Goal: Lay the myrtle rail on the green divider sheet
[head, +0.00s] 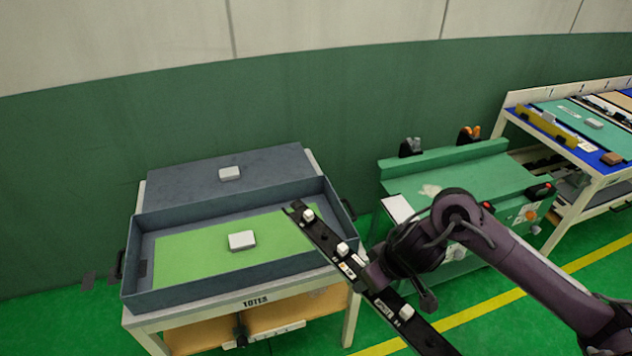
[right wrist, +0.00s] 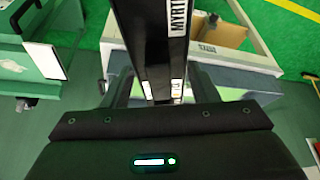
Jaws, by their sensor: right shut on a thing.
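The myrtle rail (head: 322,236) is a long black bar with white clips and labels. My right gripper (head: 368,276) is shut on it near its middle. The rail is held in the air at a slant, its far end over the right part of the tote in the picture. In the right wrist view the rail (right wrist: 150,45), labelled "MYRT…", runs between the fingers of my right gripper (right wrist: 160,88). The green divider sheet (head: 190,262) lies flat inside the grey tote (head: 165,299). My left gripper is not in view.
A small white block (head: 241,240) sits on the sheet, around its middle. Another white block (head: 230,173) lies on the grey surface behind. The tote has raised walls and stands on a table marked "TOTES". A green bench (head: 465,178) and a shelf table (head: 600,165) stand to the right.

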